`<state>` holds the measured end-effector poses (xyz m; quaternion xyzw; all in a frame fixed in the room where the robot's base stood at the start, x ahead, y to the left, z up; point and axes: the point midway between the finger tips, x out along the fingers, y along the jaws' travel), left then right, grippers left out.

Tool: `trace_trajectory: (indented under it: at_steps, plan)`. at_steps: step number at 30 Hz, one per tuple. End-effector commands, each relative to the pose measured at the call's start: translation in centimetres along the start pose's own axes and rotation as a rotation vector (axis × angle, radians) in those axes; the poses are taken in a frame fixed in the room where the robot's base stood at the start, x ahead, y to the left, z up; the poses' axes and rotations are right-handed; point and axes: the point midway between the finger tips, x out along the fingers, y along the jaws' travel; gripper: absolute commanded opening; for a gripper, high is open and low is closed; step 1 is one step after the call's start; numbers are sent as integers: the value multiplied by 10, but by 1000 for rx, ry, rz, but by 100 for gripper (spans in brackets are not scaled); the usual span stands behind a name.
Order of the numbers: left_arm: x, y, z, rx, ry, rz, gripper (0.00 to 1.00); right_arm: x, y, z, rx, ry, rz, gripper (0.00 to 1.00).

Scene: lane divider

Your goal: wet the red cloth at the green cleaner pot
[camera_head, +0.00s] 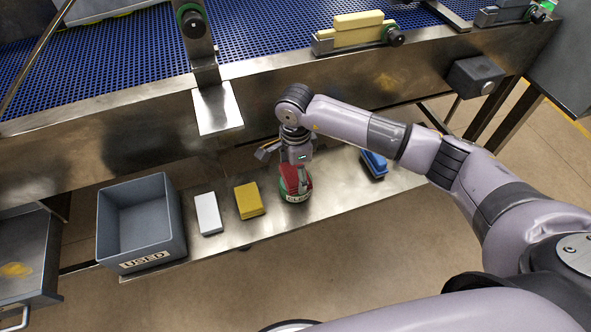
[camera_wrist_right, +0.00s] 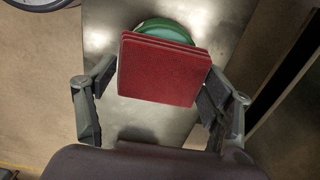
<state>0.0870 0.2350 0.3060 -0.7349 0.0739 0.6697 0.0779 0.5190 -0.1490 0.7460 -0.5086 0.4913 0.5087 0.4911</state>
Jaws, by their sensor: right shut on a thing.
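The red cloth (camera_head: 289,178) is a folded stack held in my right gripper (camera_head: 296,160), above the shelf. In the right wrist view the red cloth (camera_wrist_right: 163,72) sits between the two fingers of the right gripper (camera_wrist_right: 160,88). The green cleaner pot (camera_head: 297,197) stands on the shelf directly below the cloth, its label partly visible. In the wrist view the rim of the green pot (camera_wrist_right: 165,27) shows beyond the cloth, which hides the rest. I cannot tell whether the cloth touches the pot. My left gripper is not in view.
On the steel shelf (camera_head: 265,224) are a grey bin marked USED (camera_head: 111,232), a white cloth (camera_head: 208,214), a yellow cloth (camera_head: 249,200) and blue cloths (camera_head: 374,164). The blue conveyor (camera_head: 260,28) runs behind; a steel bracket (camera_head: 217,108) hangs from its front edge.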

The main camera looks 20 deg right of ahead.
Motion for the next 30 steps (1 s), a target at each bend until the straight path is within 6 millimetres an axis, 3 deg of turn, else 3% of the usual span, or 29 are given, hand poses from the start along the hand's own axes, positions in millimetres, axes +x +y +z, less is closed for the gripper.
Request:
trace_trajectory:
  at_steps: [30]
  plan:
    - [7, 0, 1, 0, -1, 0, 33, 7, 0, 0, 0, 0, 0, 52]
